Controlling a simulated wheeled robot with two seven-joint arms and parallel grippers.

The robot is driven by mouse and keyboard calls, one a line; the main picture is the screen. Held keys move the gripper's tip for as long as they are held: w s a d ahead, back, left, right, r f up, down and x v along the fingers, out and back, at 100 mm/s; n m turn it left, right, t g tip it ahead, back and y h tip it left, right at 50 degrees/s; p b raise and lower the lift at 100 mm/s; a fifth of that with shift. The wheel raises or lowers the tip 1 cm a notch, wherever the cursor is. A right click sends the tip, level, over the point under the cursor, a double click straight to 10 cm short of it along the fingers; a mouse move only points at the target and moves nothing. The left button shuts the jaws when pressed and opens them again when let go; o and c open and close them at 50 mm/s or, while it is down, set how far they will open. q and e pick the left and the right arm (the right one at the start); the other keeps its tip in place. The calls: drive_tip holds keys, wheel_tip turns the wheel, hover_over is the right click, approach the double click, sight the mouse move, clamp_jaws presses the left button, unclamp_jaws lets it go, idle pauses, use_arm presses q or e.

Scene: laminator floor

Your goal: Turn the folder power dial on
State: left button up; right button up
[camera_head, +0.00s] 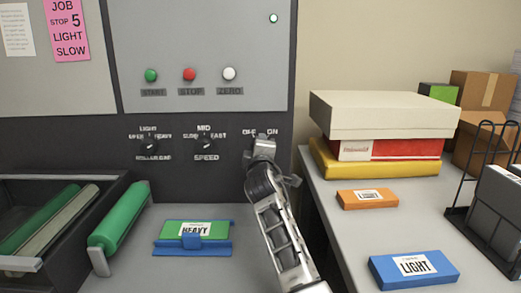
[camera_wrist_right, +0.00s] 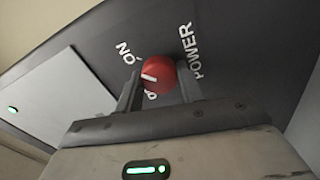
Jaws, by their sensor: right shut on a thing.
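The power dial (camera_wrist_right: 158,73) is a round red knob with a white pointer line, on the dark panel in the right wrist view. Its pointer faces left in that picture, between the ON label and a partly hidden label starting with O. My right gripper (camera_wrist_right: 158,84) has one finger on each side of the dial and is shut on it. In the head view my right gripper (camera_head: 264,148) reaches up to the panel just under the OFF and ON labels and hides the dial. My left gripper is in neither view.
To the left on the panel are a speed dial (camera_head: 206,143) and a roller gap dial (camera_head: 148,143). Green, red and white buttons sit above. A green HEAVY block (camera_head: 196,228) lies on the bench. Boxes (camera_head: 383,112) are stacked on the right table.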

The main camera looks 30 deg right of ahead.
drive_tip(key=o, duration=1)
drive_tip(key=b+v, duration=0.1)
drive_tip(key=v, duration=1.5)
drive_tip(key=shift+s+d, duration=0.1)
